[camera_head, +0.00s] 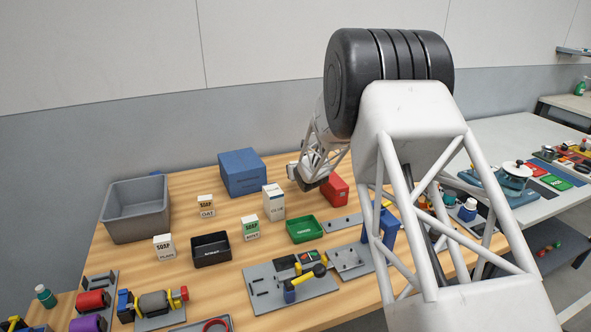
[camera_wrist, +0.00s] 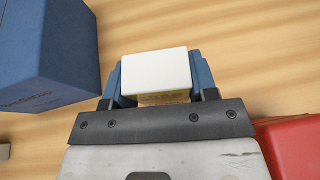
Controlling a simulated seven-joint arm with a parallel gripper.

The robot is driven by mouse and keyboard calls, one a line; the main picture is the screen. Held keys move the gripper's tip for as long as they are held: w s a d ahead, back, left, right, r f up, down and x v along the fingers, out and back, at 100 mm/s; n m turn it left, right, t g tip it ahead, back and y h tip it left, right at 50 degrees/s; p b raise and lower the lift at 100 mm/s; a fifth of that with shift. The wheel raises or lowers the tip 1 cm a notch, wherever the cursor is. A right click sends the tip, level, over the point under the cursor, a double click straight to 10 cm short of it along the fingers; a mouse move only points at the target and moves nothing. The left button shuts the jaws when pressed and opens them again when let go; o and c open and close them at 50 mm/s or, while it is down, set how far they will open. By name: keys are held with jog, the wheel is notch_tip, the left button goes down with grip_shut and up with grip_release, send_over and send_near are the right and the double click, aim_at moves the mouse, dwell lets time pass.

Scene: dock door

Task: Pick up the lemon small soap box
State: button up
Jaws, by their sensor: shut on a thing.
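My gripper (camera_wrist: 157,82) is shut on a small white box (camera_wrist: 156,66), with one blue finger on each side of it in the wrist view. Faint lettering on the box's near face is too blurred to read, so I cannot confirm that it is the lemon soap box. In the head view my gripper (camera_head: 308,183) is low over the back of the wooden table, between the blue box and the red box. The held box cannot be made out there. Whether it touches the table is not clear.
The blue box (camera_head: 242,172) and red box (camera_head: 336,190) flank my gripper. A tall white box (camera_head: 273,202) stands in front. Other soap boxes are oat (camera_head: 206,205), plain (camera_head: 164,247) and mint (camera_head: 250,228). Black (camera_head: 211,258) and green (camera_head: 304,238) trays stand nearer.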

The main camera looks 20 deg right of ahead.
jog(key=s+a, duration=0.1)
jog(key=s, duration=0.3)
jog(key=s+a+r, duration=0.1)
jog(key=s, duration=0.8)
jog(key=shift+a+r, duration=0.15)
jog(key=shift+a, duration=0.25)
